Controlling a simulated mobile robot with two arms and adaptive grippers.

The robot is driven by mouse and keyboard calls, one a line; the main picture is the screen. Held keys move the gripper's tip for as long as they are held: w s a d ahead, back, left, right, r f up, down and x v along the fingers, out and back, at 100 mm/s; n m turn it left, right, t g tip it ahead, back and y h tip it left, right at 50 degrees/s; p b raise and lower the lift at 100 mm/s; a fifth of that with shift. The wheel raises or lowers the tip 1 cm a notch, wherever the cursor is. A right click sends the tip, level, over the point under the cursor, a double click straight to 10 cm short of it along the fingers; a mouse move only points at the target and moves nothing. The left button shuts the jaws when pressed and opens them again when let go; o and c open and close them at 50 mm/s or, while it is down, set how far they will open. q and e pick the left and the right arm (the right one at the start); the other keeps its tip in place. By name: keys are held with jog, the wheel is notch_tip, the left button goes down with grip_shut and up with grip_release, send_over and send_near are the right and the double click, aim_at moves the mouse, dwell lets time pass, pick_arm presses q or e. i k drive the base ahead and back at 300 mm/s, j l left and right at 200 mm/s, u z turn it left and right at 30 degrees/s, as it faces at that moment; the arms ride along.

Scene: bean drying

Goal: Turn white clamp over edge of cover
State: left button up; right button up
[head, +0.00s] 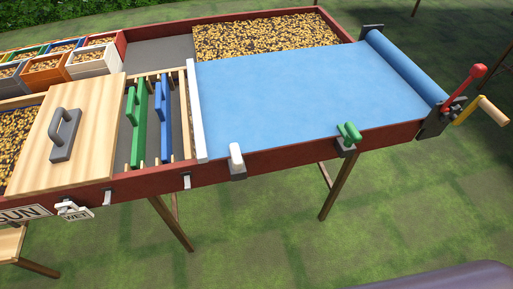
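The white clamp (236,157) is on the front rail of the drying table, on a grey base. Its white lever stands up and overlaps the front edge of the blue cover (300,95) in the picture; I cannot tell whether it touches the cover. The cover lies spread from its roll at the right to a white bar (196,115) at the left. A green clamp (349,132) sits further right on the same rail, its lever lying partly over the cover's edge. Neither of my grippers is in view.
A red-handled lever (473,78) and a yellow crank (480,112) stick out at the right end. A wooden lid (68,140), green rake (139,122), blue rake (163,118) and bean crates (90,62) occupy the left. Grass in front is free.

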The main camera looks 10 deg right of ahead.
aim_at(237, 162)
jog(key=j+z, duration=0.25)
jog(key=z, duration=0.2)
jog(key=k+j+z, duration=0.15)
jog(key=z, duration=0.3)
